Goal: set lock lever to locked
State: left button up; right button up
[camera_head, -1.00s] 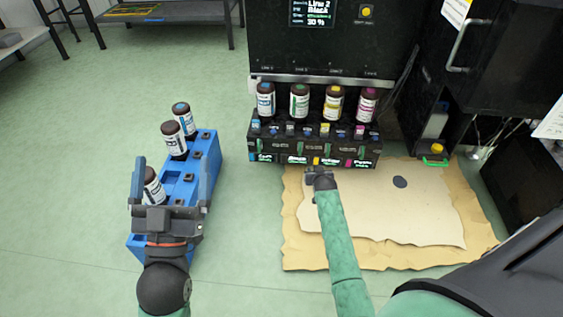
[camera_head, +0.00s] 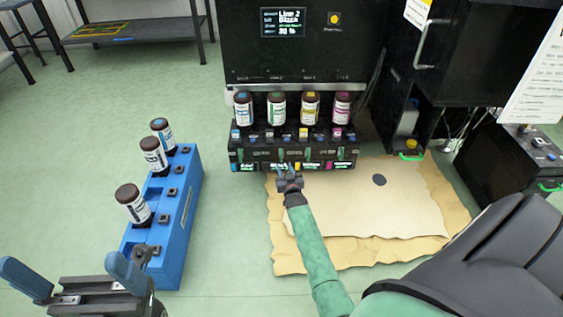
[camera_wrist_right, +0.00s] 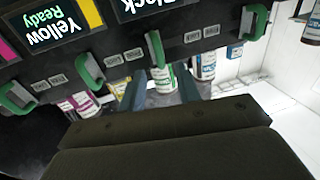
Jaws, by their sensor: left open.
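The black ink dock (camera_head: 340,155) stands below the machine's screen, with several lit labels along its front. In the right wrist view, upside down, several green lock levers line its face; one lever (camera_wrist_right: 155,48) is just beyond my right gripper (camera_wrist_right: 162,88). The two fingers show apart there, with a bottle visible in the gap; I cannot tell whether they touch the lever. My right gripper (camera_head: 290,178) also shows in the head view, at the dock's front edge. My left gripper (camera_head: 78,278) is open and empty at the lower left.
Several bottles stand in the dock, including a yellow-label bottle (camera_head: 310,107). A blue rack (camera_head: 175,235) with three dark bottles is on the floor near my left gripper. Brown paper (camera_head: 350,250) lies before the dock.

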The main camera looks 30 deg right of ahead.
aim_at(281, 158)
jog(key=shift+b+x, duration=0.85)
jog(key=shift+x, duration=2.15)
jog(key=shift+c, duration=0.4)
grip_shut()
